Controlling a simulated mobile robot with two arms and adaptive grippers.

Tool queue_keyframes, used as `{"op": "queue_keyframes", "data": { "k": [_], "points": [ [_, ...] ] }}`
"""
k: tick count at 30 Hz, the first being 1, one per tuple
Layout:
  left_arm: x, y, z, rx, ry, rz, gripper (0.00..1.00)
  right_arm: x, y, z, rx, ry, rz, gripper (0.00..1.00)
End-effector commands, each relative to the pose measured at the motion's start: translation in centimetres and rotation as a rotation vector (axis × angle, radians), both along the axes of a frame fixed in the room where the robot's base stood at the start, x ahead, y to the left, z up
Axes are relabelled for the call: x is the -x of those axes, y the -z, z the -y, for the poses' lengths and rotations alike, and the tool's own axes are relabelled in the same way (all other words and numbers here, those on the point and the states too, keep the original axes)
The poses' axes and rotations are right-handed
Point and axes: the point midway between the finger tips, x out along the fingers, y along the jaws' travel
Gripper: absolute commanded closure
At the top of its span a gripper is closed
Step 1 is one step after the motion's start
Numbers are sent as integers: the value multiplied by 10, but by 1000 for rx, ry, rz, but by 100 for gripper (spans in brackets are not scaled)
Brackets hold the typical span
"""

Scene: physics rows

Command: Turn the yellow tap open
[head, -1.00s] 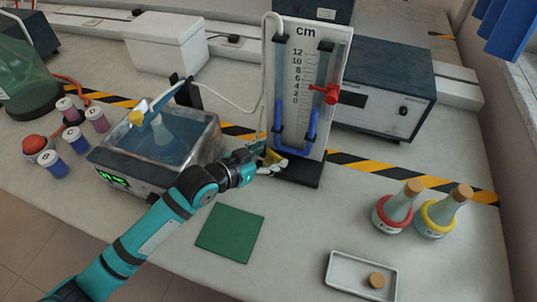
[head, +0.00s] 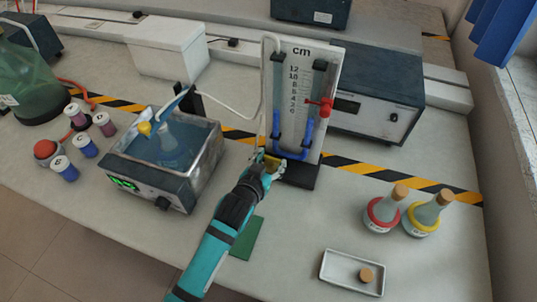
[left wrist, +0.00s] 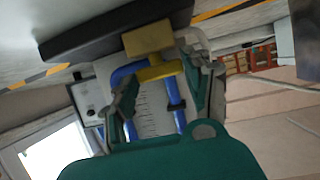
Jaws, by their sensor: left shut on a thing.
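The yellow tap (head: 271,160) sits low at the front of a white manometer board (head: 297,52) marked "cm", which carries a U-tube with blue parts. In the left wrist view, the yellow tap handle (left wrist: 160,71) lies across the blue tube, beside a brass-coloured block (left wrist: 148,40). My left gripper (head: 268,168) is at the tap, its fingers on either side of the handle and shut on it. The fingers partly hide the tap in the head view, so its exact angle is hard to tell. My right gripper is not in view.
A water bath (head: 180,185) with a flask stands left of my arm. A green mat (head: 246,240) lies partly under the arm. Two stoppered flasks (head: 381,212) and a white tray (head: 330,270) are at the right. A red clamp (head: 325,105) projects from the board's right side.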

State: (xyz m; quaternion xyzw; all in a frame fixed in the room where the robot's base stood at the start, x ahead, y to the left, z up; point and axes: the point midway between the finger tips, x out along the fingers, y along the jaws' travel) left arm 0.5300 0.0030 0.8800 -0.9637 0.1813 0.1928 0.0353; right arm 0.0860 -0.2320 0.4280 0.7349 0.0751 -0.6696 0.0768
Motion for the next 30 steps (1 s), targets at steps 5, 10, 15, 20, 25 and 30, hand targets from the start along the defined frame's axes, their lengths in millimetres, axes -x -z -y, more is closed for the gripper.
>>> {"op": "queue_keyframes", "data": {
  "k": [5, 10, 15, 20, 25, 30],
  "points": [
    [0, -2, 3, 5, -65, 4, 82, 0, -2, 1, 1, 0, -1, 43],
    [0, -2, 2, 1, -74, 6, 82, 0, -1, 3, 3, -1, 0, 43],
    [0, -2, 2, 0, -73, 6, 82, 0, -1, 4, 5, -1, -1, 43],
    [0, -2, 2, 0, -73, 5, 30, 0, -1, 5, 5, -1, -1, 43],
    [0, -1, 2, -1, -73, 3, 25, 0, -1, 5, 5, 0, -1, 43],
    [2, -1, 1, -1, -72, 2, 25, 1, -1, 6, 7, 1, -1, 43]
  ]
}}
